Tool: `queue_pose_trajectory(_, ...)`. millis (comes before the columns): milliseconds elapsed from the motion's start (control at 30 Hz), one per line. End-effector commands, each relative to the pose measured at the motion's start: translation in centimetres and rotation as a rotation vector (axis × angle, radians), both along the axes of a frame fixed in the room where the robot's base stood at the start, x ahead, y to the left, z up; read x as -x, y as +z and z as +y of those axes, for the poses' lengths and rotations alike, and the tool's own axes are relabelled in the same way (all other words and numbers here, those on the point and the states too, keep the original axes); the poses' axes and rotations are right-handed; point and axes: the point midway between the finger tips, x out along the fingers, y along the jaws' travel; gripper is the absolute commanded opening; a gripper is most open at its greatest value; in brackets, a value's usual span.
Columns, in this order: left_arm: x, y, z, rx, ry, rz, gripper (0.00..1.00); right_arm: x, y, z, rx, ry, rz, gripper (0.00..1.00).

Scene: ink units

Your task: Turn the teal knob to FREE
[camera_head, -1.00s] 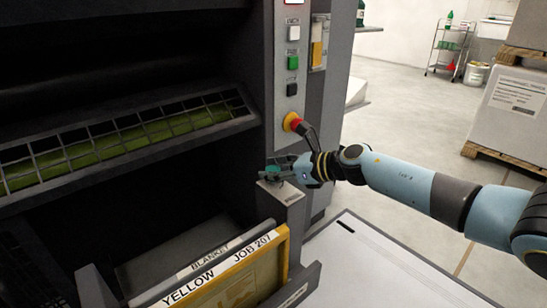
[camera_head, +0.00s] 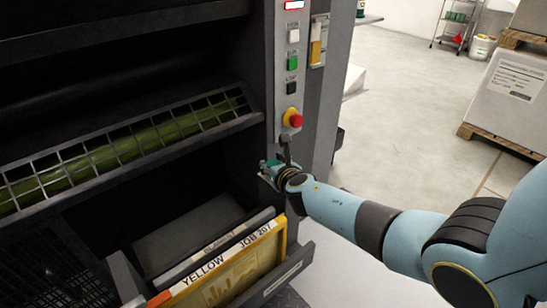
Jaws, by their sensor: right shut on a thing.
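The teal knob (camera_head: 271,163) shows only in part, on the side of the machine below the red emergency button. My right gripper (camera_head: 268,170) is shut on it, and its fingers and wrist hide most of the knob and the panel around it. The FREE mark cannot be read in this view. My right arm reaches in from the lower right. My left gripper is not in view.
The red emergency button (camera_head: 293,118) on a yellow base sits just above my right wrist, with green (camera_head: 292,63) and black buttons higher up. A yellow plate (camera_head: 235,278) labelled YELLOW JOB 207 stands below. A boxed pallet (camera_head: 507,95) is at the right.

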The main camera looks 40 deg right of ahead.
Motion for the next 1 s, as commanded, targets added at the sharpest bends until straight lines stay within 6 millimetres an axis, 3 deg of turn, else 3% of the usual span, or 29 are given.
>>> queue_pose_trajectory(200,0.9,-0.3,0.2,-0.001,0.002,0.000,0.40,-0.1,0.0,0.2,-0.004,-0.180,0.000,0.01)
queue_pose_trajectory(500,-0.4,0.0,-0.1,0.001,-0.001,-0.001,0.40,-0.1,-0.1,0.1,-0.003,-0.352,-0.001,0.01)
queue_pose_trajectory(1000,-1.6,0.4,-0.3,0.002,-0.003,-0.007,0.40,0.0,0.0,0.1,-0.003,-0.426,0.001,0.01)
